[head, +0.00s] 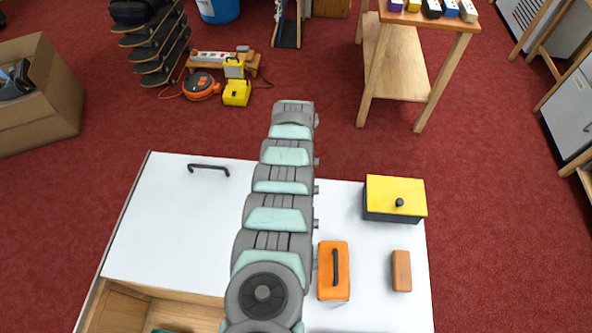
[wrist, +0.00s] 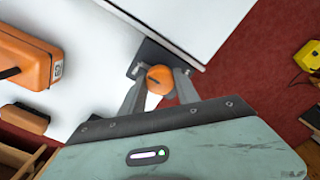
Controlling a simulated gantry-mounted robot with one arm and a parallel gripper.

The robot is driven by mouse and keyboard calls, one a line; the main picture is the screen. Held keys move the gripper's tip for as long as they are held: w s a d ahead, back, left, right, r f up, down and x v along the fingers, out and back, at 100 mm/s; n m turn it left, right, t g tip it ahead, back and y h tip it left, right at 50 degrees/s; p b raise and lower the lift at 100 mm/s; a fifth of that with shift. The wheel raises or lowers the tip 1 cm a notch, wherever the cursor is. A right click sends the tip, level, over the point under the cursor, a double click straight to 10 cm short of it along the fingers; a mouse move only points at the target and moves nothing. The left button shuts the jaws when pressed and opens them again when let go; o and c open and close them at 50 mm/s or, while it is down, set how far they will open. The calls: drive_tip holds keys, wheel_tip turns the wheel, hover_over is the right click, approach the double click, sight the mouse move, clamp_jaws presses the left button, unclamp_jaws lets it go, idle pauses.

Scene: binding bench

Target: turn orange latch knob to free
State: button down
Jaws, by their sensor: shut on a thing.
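The orange latch knob (wrist: 158,82) is small and rounded and shows in the wrist view at a dark grey plate (wrist: 152,52) on the white surface. My gripper (wrist: 160,74) is shut on the knob, with one grey finger on each side of it. Which way the latch is turned cannot be told. In the head view my arm hides the knob and my gripper.
An orange case (head: 326,285) with a black handle stands right of my arm. A brown block (head: 401,271) and a yellow-lidded box (head: 395,187) stand further right. A white panel (head: 175,230) with a dark handle (head: 209,168) lies left, its top clear.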

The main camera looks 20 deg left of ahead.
idle(0.4)
drive_tip(key=c, duration=0.9)
unclamp_jaws()
drive_tip(key=shift+r, duration=0.1)
wheel_tip(320, 180, up, 3)
drive_tip(key=shift+p, duration=1.15)
wheel_tip(320, 180, up, 8)
drive_tip(key=shift+f, duration=0.2)
